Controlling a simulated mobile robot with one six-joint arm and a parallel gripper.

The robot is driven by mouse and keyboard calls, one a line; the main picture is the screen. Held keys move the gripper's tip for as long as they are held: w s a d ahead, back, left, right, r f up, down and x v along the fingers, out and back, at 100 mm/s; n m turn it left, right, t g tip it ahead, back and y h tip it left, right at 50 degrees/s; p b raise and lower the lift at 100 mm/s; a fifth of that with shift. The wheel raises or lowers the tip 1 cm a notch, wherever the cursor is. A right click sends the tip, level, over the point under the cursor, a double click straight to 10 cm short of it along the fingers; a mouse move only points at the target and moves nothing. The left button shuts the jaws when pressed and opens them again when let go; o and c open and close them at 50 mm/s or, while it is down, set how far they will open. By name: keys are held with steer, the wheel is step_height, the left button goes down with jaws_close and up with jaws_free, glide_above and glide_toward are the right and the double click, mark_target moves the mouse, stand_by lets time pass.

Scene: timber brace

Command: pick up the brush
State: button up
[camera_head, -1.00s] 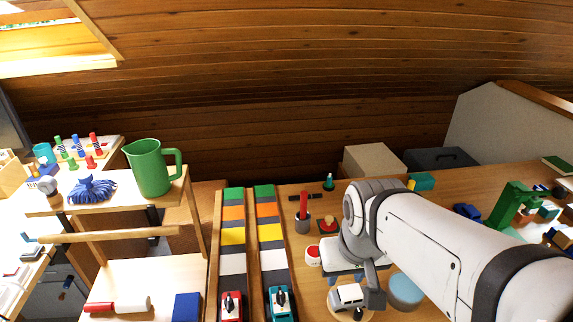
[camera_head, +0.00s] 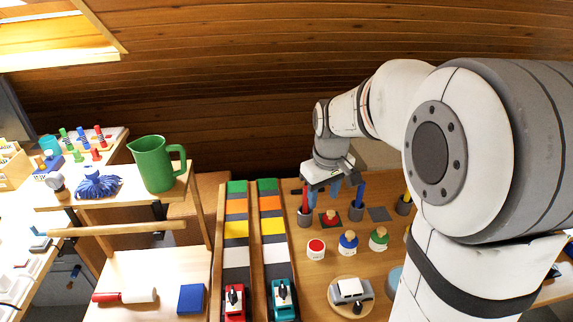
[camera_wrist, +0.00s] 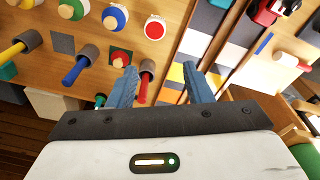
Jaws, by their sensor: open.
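Several brush-like sticks stand in grey cups: a red one (camera_head: 305,196), a blue one (camera_head: 359,194) and a yellow one (camera_head: 407,195). Their lower ends are hidden in the cups, and I cannot tell which is meant by the brush. My gripper (camera_head: 325,192) is open and points down above the table, beside the red stick. In the wrist view, the red stick (camera_wrist: 142,90) shows in the gap between the fingers (camera_wrist: 160,76), close to the left finger. The blue stick (camera_wrist: 75,70) and yellow stick (camera_wrist: 13,49) lie further left. No contact is visible.
Red (camera_head: 316,249), blue (camera_head: 348,243) and green (camera_head: 379,239) pots stand in front of the cups. A toy car (camera_head: 350,290) sits on a round board. Striped ramps (camera_head: 236,230) run at left. A green jug (camera_head: 154,164) stands on a shelf.

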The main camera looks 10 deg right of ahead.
steer(key=w+f+n+p, duration=0.2)
steer(key=w+f+n, duration=0.15)
steer(key=w, duration=0.75)
steer(key=n+g, duration=0.1)
glide_above(305, 199)
steer(key=f, duration=0.6)
steer(key=shift+w+d+f, duration=0.1)
steer(key=shift+w+d, duration=0.2)
steer(key=shift+w+f, duration=0.15)
steer(key=shift+f, duration=0.1)
step_height(305, 199, down, 8)
steer(key=shift+w+a+r+p, duration=0.1)
steer(key=shift+w+p, duration=0.05)
steer(key=shift+p, duration=0.9)
steer(key=shift+c, duration=0.3)
jaws_close()
